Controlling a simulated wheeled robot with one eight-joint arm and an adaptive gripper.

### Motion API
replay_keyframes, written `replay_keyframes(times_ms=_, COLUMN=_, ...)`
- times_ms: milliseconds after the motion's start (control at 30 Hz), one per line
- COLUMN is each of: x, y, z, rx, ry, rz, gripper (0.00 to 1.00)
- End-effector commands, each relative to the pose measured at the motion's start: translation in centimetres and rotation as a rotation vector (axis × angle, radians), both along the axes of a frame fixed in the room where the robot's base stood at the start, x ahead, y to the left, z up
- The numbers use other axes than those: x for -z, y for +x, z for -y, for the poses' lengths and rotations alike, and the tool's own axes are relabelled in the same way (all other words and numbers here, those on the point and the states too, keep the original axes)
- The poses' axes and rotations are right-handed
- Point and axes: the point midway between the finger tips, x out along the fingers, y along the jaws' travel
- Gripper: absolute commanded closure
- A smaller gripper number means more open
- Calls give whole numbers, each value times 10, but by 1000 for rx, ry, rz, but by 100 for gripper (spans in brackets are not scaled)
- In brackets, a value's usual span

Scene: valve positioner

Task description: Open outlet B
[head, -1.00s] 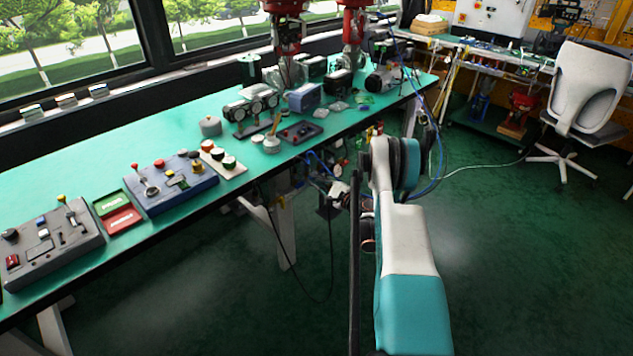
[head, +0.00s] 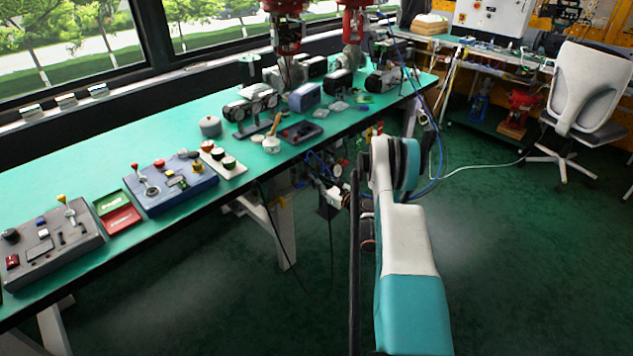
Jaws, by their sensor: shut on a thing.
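A small cluster of pipes and valve parts (head: 318,168) shows below the front edge of the bench, with blue hose and red bits. My arm comes up from the bottom right, and its joint hides part of this area. My gripper (head: 335,196) is small and partly hidden at the right of the cluster, shut on a small part there. I cannot tell which part or outlet it is, and no outlet label can be read.
A white chair (head: 590,90) stands at the right.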

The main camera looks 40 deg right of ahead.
Motion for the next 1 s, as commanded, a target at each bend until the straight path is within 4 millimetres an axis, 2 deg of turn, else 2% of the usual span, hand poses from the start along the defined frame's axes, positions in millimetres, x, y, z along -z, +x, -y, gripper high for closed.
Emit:
replay_keyframes(times_ms=300, x=2, y=-1, z=0, rx=-1, ry=91, rz=-9, gripper=100)
replay_keyframes(times_ms=767, x=2, y=-1, z=0, rx=-1, ry=103, rz=-10, gripper=100)
replay_keyframes(times_ms=800, x=2, y=-1, z=0, rx=-1, ry=102, rz=-10, gripper=87)
replay_keyframes(times_ms=867, x=1, y=-1, z=0, rx=-1, ry=102, rz=-10, gripper=74)
replay_keyframes(times_ms=1000, x=1, y=-1, z=0, rx=-1, ry=103, rz=-9, gripper=72)
